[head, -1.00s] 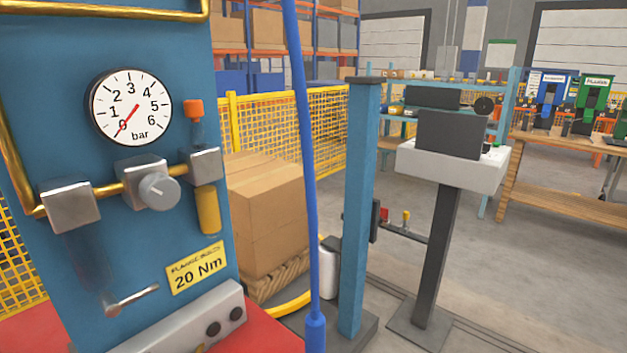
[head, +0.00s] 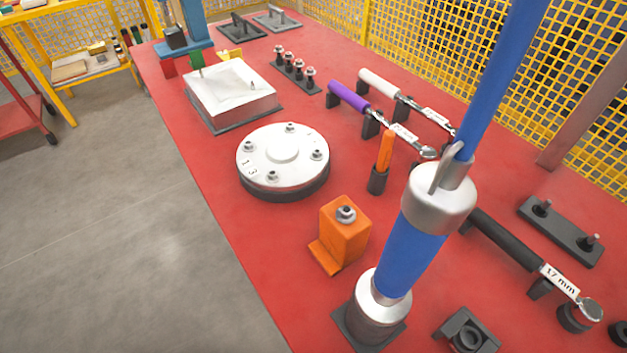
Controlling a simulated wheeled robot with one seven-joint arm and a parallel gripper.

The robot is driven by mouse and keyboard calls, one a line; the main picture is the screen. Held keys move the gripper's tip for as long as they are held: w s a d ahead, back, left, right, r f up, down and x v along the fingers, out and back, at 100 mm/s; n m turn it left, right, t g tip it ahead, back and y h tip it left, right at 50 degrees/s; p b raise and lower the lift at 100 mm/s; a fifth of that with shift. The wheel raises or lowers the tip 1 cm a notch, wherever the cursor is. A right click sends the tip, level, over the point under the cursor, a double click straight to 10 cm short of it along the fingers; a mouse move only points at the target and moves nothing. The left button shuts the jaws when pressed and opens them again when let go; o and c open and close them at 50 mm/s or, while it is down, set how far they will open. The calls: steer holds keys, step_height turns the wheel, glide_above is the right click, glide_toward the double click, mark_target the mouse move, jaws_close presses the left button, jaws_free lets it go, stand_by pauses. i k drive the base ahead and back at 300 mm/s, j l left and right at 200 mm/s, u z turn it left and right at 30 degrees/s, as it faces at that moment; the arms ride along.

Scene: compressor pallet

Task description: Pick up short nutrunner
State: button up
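A nutrunner (head: 408,255) with a blue body and silver ends stands slightly tilted at the front of the red table, its foot in a dark square holder (head: 370,328). A thick blue hose (head: 497,75) runs up from its top, beside a silver lever. It is the only nutrunner I can see, and I take it to be the short one. It hides part of the table behind it. My gripper is not in view.
On the red table (head: 240,200) stand an orange block (head: 343,232), a round bolted flange (head: 283,158), an orange-handled tool (head: 384,150), and wrenches with purple (head: 348,96), white (head: 379,84) and black (head: 505,238) handles. Yellow mesh fence (head: 430,40) lies behind.

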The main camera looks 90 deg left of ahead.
mark_target(438, 197)
steer(key=u, duration=0.4)
steer(key=j+u, duration=0.15)
steer(key=u, duration=0.65)
